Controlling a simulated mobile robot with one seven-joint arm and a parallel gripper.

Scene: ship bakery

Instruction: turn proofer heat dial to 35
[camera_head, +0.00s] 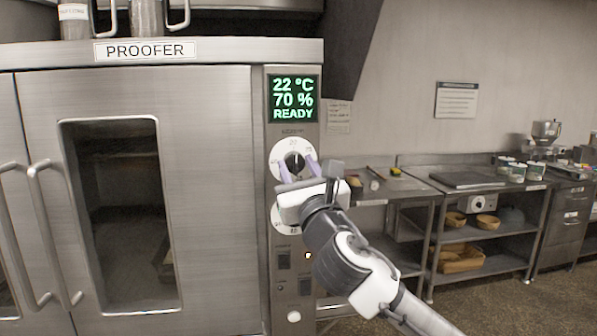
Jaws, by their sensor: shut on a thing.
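The proofer (218,52) is a steel cabinet labelled PROOFER. Its display (293,99) reads 22 °C, 70 % and READY in green. Below the display, the upper dial (293,147) has a white face and a black knob (294,160). My gripper (297,168) comes from the lower right, with its two purple fingers on either side of that knob, shut on it. A second white dial (293,229) lies directly below and is mostly hidden by my gripper and wrist. The knob's exact pointer setting is too small to read.
Switches (283,260) sit low on the control panel, partly beside my arm. The proofer's door handles (45,235) stick out at the left. To the right, a steel workbench (470,185) holds trays and jars, with baskets on its shelf. The floor at lower right is clear.

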